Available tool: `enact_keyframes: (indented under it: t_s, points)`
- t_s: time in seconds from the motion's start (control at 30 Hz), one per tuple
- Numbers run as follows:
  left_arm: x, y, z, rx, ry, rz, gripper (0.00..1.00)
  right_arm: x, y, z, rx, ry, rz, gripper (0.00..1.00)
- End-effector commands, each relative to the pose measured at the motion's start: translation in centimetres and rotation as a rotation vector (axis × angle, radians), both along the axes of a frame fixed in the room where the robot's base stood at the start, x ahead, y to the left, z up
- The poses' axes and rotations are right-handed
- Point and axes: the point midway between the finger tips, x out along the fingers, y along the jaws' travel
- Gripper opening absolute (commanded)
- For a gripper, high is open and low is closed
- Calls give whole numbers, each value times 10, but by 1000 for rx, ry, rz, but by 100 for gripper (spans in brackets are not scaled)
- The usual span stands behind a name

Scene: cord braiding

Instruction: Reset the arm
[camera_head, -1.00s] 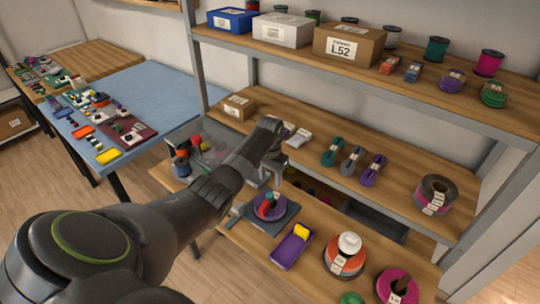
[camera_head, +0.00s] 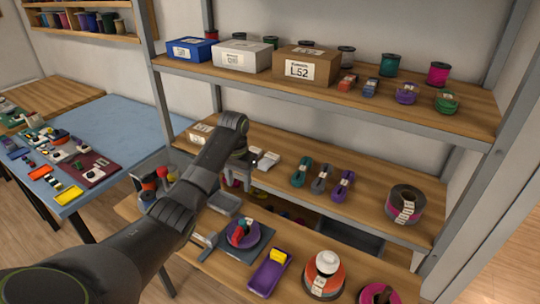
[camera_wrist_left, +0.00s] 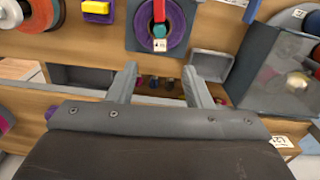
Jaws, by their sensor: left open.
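My left arm reaches in from the lower left in the head view. My left gripper (camera_head: 238,180) is in front of the middle shelf's edge, above the lower shelf. In the left wrist view its two fingers (camera_wrist_left: 159,78) stand apart with nothing between them. Beyond them is the purple spool (camera_wrist_left: 178,30) with red and teal pieces on a dark mat. In the head view this spool (camera_head: 254,236) lies on the lower shelf, below and right of the gripper. My right gripper is not in view.
The middle shelf (camera_head: 390,177) holds cord bundles (camera_head: 320,178) and a large spool (camera_head: 404,205). Boxes and spools line the top shelf (camera_head: 440,118). A purple tray (camera_head: 266,278) and an orange spool (camera_head: 323,274) stand on the lower shelf. A blue table (camera_head: 120,118) is at left.

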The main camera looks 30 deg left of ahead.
Motion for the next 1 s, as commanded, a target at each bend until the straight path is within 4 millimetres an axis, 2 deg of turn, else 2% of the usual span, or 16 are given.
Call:
enact_keyframes:
  t_s: [0.2,0.27,0.37,0.5,0.7,0.87,1.0]
  points:
    - [-3,-1,-6,3,0,-3,45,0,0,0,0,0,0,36]
    - [-9,-3,-15,9,-1,-8,45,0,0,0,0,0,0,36]
    - [-27,-8,-41,28,-11,-25,45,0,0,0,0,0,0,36]
    - [-69,-21,-87,56,-39,-54,45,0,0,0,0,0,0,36]
    - [-140,-41,-133,79,-95,-77,45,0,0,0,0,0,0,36]
    - [-203,-57,-151,87,-147,-74,45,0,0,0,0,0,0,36]
    - [-258,-68,-153,95,-195,-54,45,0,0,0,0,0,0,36]
